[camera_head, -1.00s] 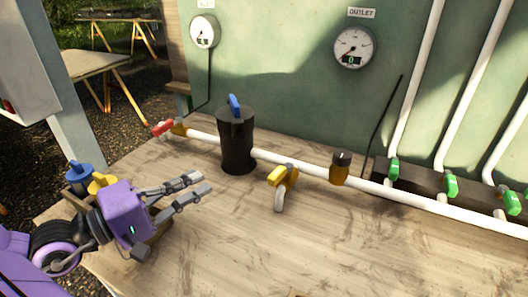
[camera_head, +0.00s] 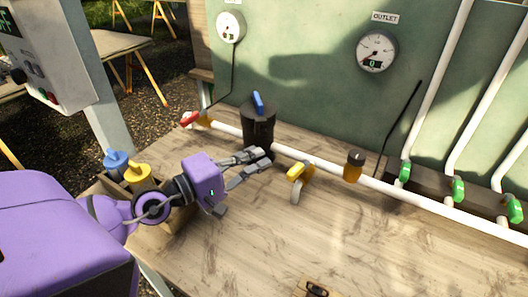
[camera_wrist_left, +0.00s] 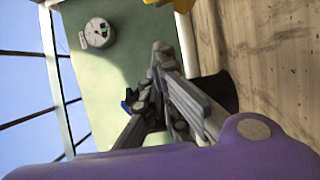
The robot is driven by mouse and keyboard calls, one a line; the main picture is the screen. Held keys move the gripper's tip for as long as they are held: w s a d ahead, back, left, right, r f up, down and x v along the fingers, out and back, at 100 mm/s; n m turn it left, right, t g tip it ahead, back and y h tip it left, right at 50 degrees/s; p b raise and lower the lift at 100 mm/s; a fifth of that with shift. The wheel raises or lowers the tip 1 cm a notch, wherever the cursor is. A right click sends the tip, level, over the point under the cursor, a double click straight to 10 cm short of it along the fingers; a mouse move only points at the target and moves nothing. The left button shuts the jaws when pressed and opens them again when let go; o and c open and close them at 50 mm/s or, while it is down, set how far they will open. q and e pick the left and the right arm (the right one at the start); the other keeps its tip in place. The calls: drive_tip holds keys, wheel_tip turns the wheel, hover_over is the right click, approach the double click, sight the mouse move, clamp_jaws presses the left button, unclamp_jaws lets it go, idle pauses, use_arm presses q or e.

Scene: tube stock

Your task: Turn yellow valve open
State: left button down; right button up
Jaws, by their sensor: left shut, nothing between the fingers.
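The yellow valve (camera_head: 301,169) sits on the white pipe (camera_head: 328,171) above the table, with a short white stub hanging below it. A bit of yellow, likely the same valve (camera_wrist_left: 156,2), shows at the top edge of the left wrist view. My left gripper (camera_head: 264,157) is shut and empty. Its fingertips point right, just left of the yellow valve and in front of the black canister (camera_head: 258,130), apart from the valve. The fingers also show in the left wrist view (camera_wrist_left: 158,58). My right gripper is not in view.
A red-handled valve (camera_head: 190,118) is at the pipe's left end. Green valves (camera_head: 458,189) line the right. A brown fitting (camera_head: 353,168) stands on the pipe. A crate holding blue and yellow items (camera_head: 139,173) is at left. The table's front right (camera_head: 400,255) is clear.

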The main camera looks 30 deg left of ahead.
sight(299, 169)
use_arm(q)
drive_tip(key=d+p, duration=0.3)
drive_tip(key=d, duration=0.1)
drive_tip(key=shift+w+d+p, duration=0.1)
drive_tip(key=shift+d+p, duration=0.05)
drive_tip(key=shift+p, duration=0.15)
drive_tip(key=shift+d, duration=0.1)
